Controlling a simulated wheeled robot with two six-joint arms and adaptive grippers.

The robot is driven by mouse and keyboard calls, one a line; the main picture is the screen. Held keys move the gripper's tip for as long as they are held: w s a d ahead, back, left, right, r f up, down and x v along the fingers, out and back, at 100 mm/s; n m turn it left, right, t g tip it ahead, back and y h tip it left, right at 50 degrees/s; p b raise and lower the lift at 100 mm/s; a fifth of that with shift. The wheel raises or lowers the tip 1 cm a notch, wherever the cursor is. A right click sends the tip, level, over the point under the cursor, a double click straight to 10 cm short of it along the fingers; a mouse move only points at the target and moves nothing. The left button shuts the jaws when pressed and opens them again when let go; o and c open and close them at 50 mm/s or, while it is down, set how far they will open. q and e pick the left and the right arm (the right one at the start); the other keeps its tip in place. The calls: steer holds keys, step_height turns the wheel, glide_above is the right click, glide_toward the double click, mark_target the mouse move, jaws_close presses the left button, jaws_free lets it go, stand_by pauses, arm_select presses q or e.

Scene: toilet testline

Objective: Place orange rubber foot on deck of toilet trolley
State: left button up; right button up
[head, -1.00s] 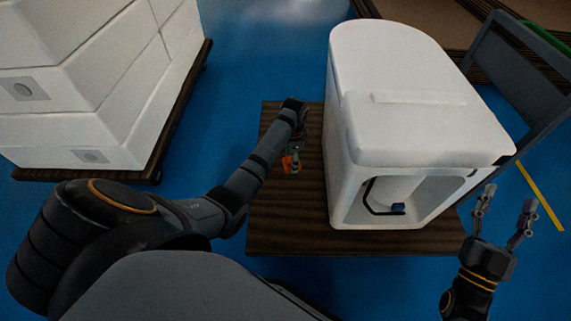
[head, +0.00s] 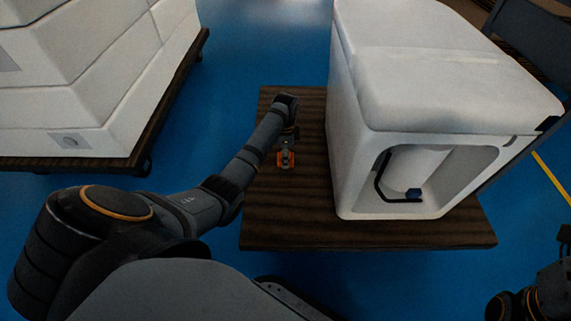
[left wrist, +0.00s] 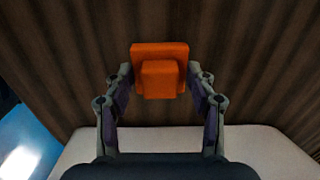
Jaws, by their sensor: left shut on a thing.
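The orange rubber foot (left wrist: 160,68) is held between the two fingers of my left gripper (left wrist: 160,85) in the left wrist view, with the brown wooden deck (left wrist: 250,70) behind it. In the head view the foot (head: 286,159) shows small at the tip of my left gripper (head: 285,150), over the left part of the trolley deck (head: 300,215). I cannot tell whether the foot touches the deck. The white toilet (head: 440,85) stands on the deck to the right of the gripper. Only part of my right gripper (head: 565,238) shows at the right edge; its fingertips are cut off.
A trolley (head: 90,163) with stacked white boxes (head: 95,85) stands at the left. A grey panel (head: 540,40) is behind the toilet at the right. The deck strip left of the toilet is clear; blue floor (head: 255,40) surrounds it.

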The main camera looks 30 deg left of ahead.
arm_select(q)
step_height(320, 180, down, 4)
steer(key=shift+f+b, duration=0.1)
steer(key=shift+b, duration=1.15)
steer(key=o, duration=1.2)
